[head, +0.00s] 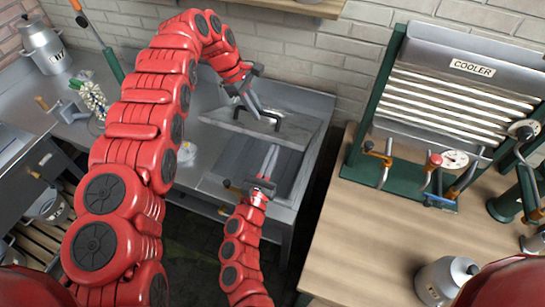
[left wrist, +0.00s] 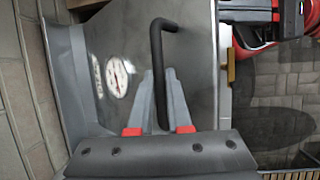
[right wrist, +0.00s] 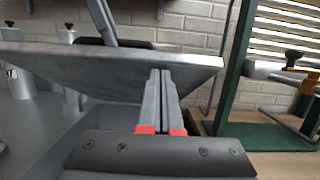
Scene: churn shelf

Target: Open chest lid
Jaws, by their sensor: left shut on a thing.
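The grey metal chest (head: 300,188) stands against the back wall. Its lid (head: 290,133) is tilted partly up, and the open interior shows below its front edge. A black bar handle (head: 268,113) is on the lid; in the left wrist view the handle (left wrist: 157,50) passes between my left fingers. My left gripper (head: 256,110) is shut on this handle. My right gripper (head: 273,148) is below the front edge of the lid. In the right wrist view its fingers (right wrist: 160,75) are together and overlap the lid's edge (right wrist: 100,72); I cannot tell whether they touch it.
A wooden table (head: 375,225) with a green-framed cooler (head: 450,85) stands to the right, separated from the chest by a narrow gap. A grey counter (head: 85,130) with a metal churn (head: 45,45) lies to the left. A wooden shelf (head: 310,7) hangs above.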

